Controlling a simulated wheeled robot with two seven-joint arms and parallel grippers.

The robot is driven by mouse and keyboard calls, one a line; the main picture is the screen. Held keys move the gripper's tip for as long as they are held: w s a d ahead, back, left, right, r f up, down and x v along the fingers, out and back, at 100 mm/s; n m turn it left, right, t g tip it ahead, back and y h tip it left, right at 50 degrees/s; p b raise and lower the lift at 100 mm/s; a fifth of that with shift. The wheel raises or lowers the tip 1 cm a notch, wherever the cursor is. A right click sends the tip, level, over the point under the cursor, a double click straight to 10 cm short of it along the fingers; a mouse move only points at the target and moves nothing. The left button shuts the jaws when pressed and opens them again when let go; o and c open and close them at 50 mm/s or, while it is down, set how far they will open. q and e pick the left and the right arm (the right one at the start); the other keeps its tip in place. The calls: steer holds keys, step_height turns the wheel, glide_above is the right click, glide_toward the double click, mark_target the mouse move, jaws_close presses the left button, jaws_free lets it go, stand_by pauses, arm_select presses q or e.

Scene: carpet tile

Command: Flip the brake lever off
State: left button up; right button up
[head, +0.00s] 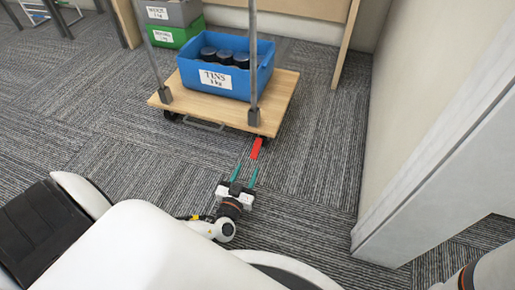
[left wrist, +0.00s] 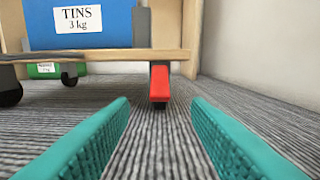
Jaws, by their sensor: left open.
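The brake lever is a red bar (head: 257,148) at the near right corner of the wooden trolley (head: 227,109), low by the caster. In the left wrist view the red lever (left wrist: 159,84) stands ahead, a little above the middle, tilted toward me and apart from the fingers. My left gripper (head: 244,174) is open and empty, with teal fingers on either side of the line to the lever. The fingers also show in the left wrist view (left wrist: 160,135), wide apart with carpet between them. My right gripper is not seen; only part of that arm shows at the lower right.
A blue crate labelled TINS 3 kg (head: 216,79) with dark tins sits on the trolley. Grey (head: 174,13) and green (head: 178,34) crates are stacked behind. A pale wall edge (head: 384,226) rises at the right. Carpet between gripper and lever is clear.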

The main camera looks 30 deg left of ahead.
mark_target(255, 153)
arm_select(q)
steer(key=b+x, duration=0.3)
steer(key=x, duration=0.6)
steer(key=shift+f, duration=0.1)
steer(key=shift+w, duration=0.3)
steer(key=shift+c, duration=0.2)
jaws_close()
